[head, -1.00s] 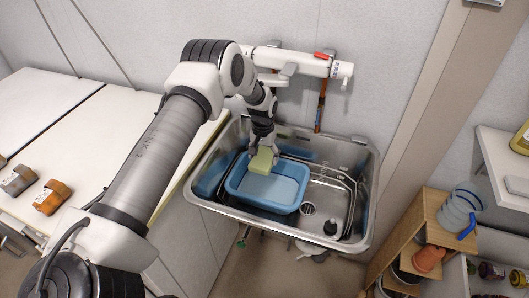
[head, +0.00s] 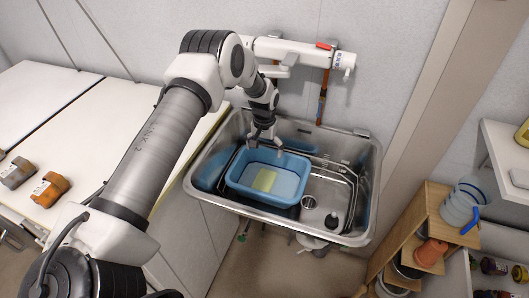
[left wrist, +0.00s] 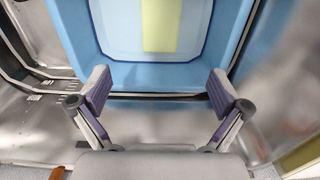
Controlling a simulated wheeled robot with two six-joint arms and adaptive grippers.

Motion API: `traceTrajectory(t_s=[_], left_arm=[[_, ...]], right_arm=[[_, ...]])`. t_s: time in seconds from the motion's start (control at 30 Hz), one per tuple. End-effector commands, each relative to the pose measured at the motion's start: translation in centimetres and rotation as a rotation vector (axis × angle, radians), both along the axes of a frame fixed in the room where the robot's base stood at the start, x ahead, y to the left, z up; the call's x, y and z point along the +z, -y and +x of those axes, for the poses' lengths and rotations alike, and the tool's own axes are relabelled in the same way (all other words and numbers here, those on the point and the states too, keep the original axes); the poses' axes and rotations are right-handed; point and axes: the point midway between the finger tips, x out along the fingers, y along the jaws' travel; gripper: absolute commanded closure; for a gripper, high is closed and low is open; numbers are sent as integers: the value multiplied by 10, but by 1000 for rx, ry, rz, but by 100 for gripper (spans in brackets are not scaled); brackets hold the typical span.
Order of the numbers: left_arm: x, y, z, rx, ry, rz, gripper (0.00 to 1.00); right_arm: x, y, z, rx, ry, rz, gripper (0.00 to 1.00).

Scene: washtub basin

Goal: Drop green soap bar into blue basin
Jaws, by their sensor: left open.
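The green soap bar (head: 264,180) lies flat on the floor of the blue basin (head: 239,188), which stands inside the steel sink. In the left wrist view the soap (left wrist: 164,22) shows at the top, cut by the frame edge, on the floor of the basin (left wrist: 120,74). My left gripper (head: 266,144) is at the basin's back rim. In the left wrist view its two fingers (left wrist: 157,90) are wide apart with nothing between them, clear of the soap. My right gripper is not in view.
A white wall-mounted faucet (head: 300,52) is behind. A white counter (head: 50,120) lies left, and a wooden shelf (head: 437,205) stands right.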

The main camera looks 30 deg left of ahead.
Motion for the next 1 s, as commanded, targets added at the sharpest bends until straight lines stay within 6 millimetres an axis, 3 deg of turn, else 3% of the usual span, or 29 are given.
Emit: traceTrajectory(t_s=[0.2, 0.4, 0.53, 1.0], left_arm=[[57, 0, 2, 0, 5, 0, 0], [96, 0, 2, 0, 4, 1, 0], [104, 0, 1, 0, 2, 0, 0], [104, 0, 2, 0, 2, 0, 0]], right_arm=[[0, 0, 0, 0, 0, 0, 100], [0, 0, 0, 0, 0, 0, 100], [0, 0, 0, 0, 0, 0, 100], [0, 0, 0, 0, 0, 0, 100]])
